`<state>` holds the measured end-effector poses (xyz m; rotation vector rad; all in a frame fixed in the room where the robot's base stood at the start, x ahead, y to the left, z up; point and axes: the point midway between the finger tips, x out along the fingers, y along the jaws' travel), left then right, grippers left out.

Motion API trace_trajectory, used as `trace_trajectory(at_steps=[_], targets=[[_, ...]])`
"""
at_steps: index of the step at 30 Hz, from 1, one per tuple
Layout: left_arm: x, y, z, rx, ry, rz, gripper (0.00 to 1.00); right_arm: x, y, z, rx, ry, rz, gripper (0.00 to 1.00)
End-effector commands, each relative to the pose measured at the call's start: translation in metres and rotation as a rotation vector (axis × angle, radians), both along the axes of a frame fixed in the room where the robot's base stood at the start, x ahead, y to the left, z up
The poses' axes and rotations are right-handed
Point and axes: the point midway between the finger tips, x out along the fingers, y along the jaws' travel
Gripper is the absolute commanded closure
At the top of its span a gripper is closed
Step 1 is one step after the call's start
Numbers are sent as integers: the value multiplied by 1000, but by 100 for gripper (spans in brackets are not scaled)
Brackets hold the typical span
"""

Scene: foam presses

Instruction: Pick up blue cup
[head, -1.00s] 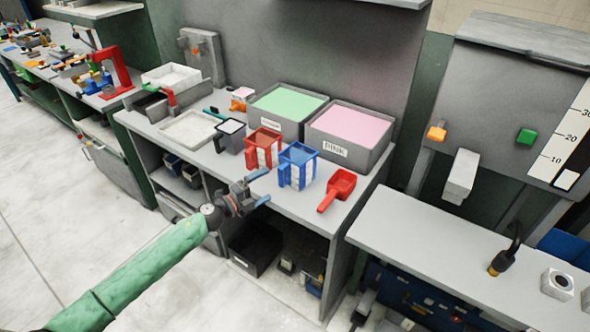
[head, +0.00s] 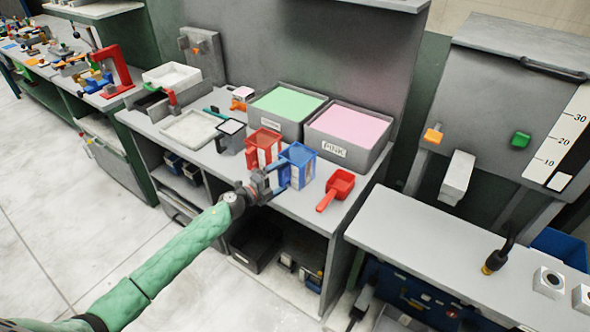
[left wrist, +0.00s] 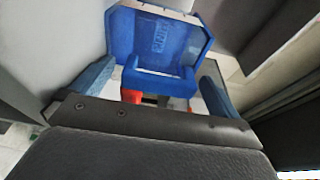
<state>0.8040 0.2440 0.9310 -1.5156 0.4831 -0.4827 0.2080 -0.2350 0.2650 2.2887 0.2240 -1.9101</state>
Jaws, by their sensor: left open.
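The blue cup (head: 299,163) stands on the grey bench, to the right of a red cup (head: 264,148). Its body and handle fill the upper middle of the left wrist view (left wrist: 158,42). My left gripper (head: 278,180) is at the near left side of the blue cup, at the handle side. Its two blue fingertips are apart. In the left wrist view the open fingers (left wrist: 155,88) stand either side of the cup's handle. I cannot tell whether they touch it. My right gripper is not in view.
A red scoop (head: 336,189) lies right of the cup. Behind stand a bin of green material (head: 288,104) and a bin labelled PINK (head: 345,137). A dark grey cup (head: 230,137) and a white tray (head: 188,130) are to the left. The bench's front edge lies under my arm.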

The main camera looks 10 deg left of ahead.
Motion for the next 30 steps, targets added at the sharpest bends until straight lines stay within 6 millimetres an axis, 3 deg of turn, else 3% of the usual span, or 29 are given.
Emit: trace_trajectory(at_steps=[1, 9, 20, 30], targets=[[0, 0, 0, 0, 0, 0, 0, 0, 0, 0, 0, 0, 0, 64], [0, 0, 0, 0, 0, 0, 53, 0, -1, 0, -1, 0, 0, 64], [0, 1, 3, 1, -1, -1, 55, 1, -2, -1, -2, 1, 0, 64], [0, 1, 37, 5, -3, -3, 55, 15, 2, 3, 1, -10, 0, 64]])
